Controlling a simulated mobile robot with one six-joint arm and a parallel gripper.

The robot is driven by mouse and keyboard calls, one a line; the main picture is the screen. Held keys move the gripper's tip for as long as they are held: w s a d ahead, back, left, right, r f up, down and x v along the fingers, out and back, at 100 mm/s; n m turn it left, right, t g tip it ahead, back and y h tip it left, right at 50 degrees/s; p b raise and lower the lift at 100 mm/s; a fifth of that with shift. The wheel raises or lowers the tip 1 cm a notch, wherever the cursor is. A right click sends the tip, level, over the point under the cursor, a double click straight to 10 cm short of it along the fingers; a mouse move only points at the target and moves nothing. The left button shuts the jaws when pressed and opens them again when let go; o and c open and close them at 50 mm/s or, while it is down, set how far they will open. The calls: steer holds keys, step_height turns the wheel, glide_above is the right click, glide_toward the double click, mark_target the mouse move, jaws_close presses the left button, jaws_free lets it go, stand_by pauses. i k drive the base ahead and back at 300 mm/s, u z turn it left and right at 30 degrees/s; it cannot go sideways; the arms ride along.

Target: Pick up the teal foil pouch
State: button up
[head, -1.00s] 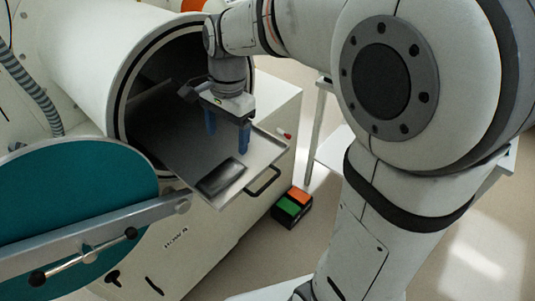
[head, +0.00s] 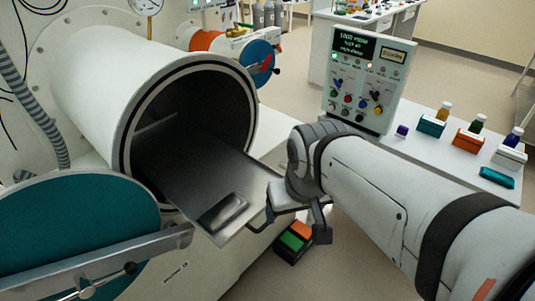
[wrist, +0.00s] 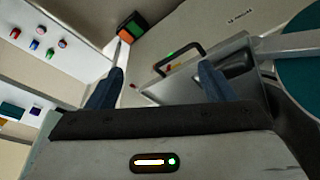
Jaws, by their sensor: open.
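A flat teal pouch (head: 497,177) lies near the front edge of the white side table at the right of the head view. My gripper (wrist: 160,88) is open and empty, its two blue fingers spread in the wrist view. In the head view my gripper (head: 298,222) is partly hidden by my own wrist. It is beside the tray, well to the left of the pouch. In the wrist view I cannot tell the pouch apart from other small items.
The extended metal tray (head: 190,165) of the open round port (head: 130,110) carries a dark flat packet (head: 223,211). A control box (head: 367,80), a teal box (head: 432,126), an orange box (head: 468,142) and bottles stand on the side table (head: 420,160). A green-orange pedal (head: 294,240) is on the floor.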

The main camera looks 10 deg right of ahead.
mark_target(487, 173)
steer(key=z, duration=2.35)
steer(key=i, duration=1.95)
steer(key=z, duration=0.05)
